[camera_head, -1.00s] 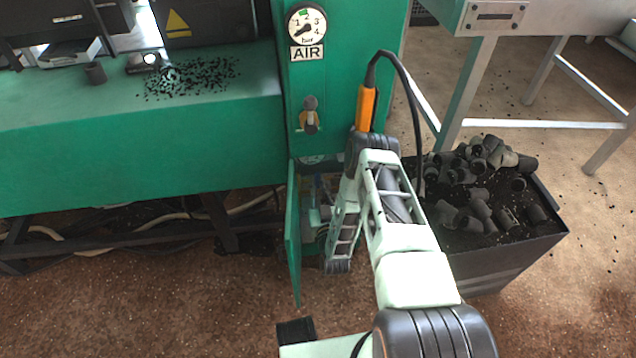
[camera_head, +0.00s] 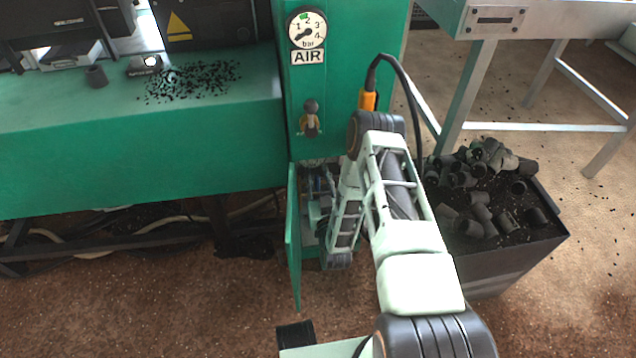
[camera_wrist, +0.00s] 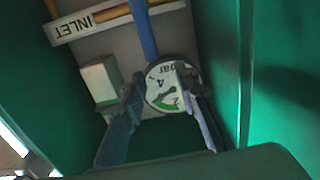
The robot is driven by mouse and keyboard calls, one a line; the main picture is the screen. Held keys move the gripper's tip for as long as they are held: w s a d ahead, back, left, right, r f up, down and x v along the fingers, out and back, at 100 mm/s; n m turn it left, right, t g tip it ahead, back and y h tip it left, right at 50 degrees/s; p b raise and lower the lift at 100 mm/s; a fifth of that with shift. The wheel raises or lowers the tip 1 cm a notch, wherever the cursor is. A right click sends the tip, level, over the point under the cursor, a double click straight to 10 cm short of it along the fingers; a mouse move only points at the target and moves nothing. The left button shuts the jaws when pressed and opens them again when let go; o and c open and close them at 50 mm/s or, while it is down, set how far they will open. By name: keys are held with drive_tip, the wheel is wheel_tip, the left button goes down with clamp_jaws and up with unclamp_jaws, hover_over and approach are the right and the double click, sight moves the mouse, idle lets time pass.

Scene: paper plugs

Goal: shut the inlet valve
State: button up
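The open cabinet (camera_head: 308,225) under the AIR gauge holds the fittings, and my arm partly hides its inside. I cannot make out the inlet valve for certain. My gripper (camera_wrist: 158,85) is open inside the cabinet, its two fingers apart in front of the gauge. Nothing is clearly held between them. In the head view my fingers are hidden.
The cabinet door (camera_head: 293,240) stands open on the left, and green walls are close on both sides in the wrist view. A dark bin (camera_head: 510,262) of black fittings stands right of my arm.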

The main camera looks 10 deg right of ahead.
drive_tip(key=shift+r, duration=2.35)
